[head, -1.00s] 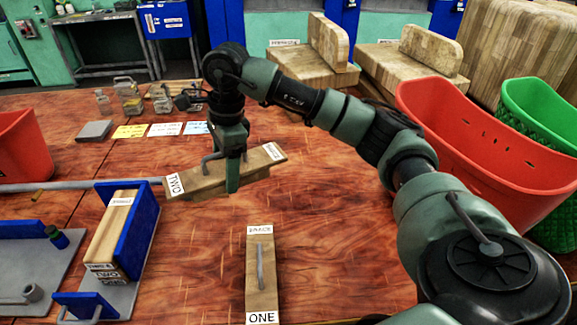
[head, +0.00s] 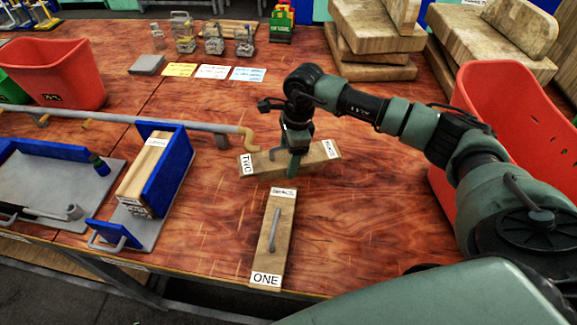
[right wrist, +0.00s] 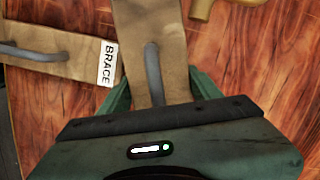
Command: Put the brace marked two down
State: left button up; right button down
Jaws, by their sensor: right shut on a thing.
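The wooden brace marked TWO (head: 315,157) lies roughly crosswise over the table, low at its surface; whether it touches is hard to tell. My right gripper (head: 295,162) is shut on its metal handle from above. In the right wrist view this brace (right wrist: 176,70) runs up between the fingers (right wrist: 155,98), with its handle between them. The brace marked ONE (head: 267,255) lies on the table nearer to me, its handle upward. Its BRACE label end (right wrist: 85,60) shows close beside brace TWO in the right wrist view. My left gripper is not in view.
A blue-sided press (head: 160,190) with a wooden block stands at left, and a grey pipe (head: 150,122) ends close to brace TWO. Red bins (head: 65,72) stand at far left and right (head: 500,90). Coloured cards (head: 213,72) lie behind. Table right of the braces is clear.

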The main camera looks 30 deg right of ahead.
jog(key=shift+a+f, duration=0.1)
jog(key=shift+f, duration=0.4)
notch_tip(320, 180, down, 3)
jog(key=shift+f+p, duration=0.2)
jog(key=shift+p, duration=0.2)
jog(key=shift+f, duration=0.25)
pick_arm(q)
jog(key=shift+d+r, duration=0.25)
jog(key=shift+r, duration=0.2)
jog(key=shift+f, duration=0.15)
pick_arm(e)
jog(key=shift+f, duration=0.1)
jog(key=c, duration=0.6)
grip_release()
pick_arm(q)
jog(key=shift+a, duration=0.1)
